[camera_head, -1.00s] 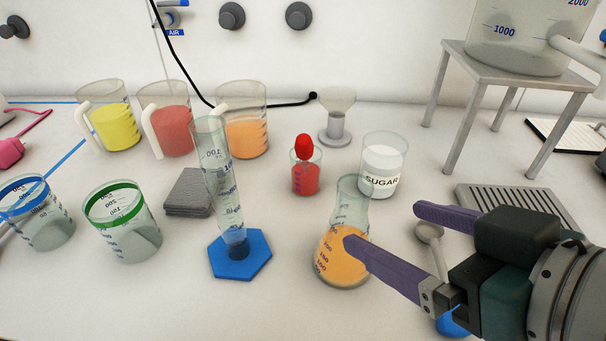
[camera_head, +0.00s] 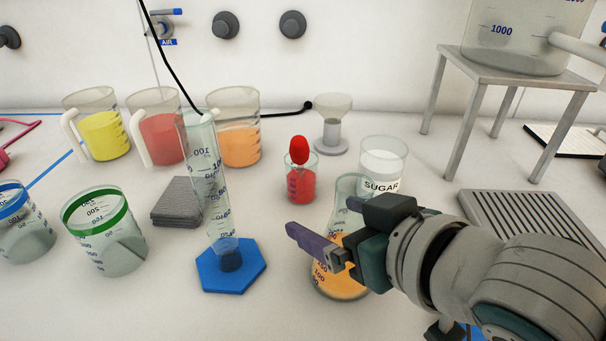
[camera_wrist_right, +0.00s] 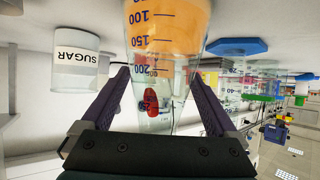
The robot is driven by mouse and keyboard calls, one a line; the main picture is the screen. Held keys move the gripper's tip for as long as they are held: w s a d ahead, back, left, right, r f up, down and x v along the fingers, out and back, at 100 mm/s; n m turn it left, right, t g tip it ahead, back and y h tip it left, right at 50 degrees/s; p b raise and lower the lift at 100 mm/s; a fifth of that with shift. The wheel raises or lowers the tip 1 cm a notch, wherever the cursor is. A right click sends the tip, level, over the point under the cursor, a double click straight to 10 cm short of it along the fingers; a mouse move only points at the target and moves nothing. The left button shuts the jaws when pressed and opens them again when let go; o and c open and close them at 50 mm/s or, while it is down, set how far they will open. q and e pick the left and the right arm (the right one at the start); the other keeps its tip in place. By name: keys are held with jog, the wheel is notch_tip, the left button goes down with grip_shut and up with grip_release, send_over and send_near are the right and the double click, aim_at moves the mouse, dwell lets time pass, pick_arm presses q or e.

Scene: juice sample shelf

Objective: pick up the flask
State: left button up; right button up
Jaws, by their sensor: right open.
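The flask (camera_head: 338,286) is a clear conical vessel with orange liquid, upright on the white bench in the head view. My right gripper (camera_head: 322,222) is open at the flask's neck; its near finger is in front of the flask, and the far finger is mostly hidden. In the right wrist view, which is upside down, the flask (camera_wrist_right: 165,45) passes between the two spread purple fingers (camera_wrist_right: 158,76), with a gap visible on the left side. My left gripper is not in view.
A graduated cylinder (camera_head: 213,190) on a blue base stands close left of the flask. A red-liquid beaker (camera_head: 301,186) and a sugar jar (camera_head: 382,160) stand behind it. A metal stand (camera_head: 480,75) is at the back right. Bare bench lies in front.

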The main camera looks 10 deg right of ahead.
grip_shut()
dwell(0.8)
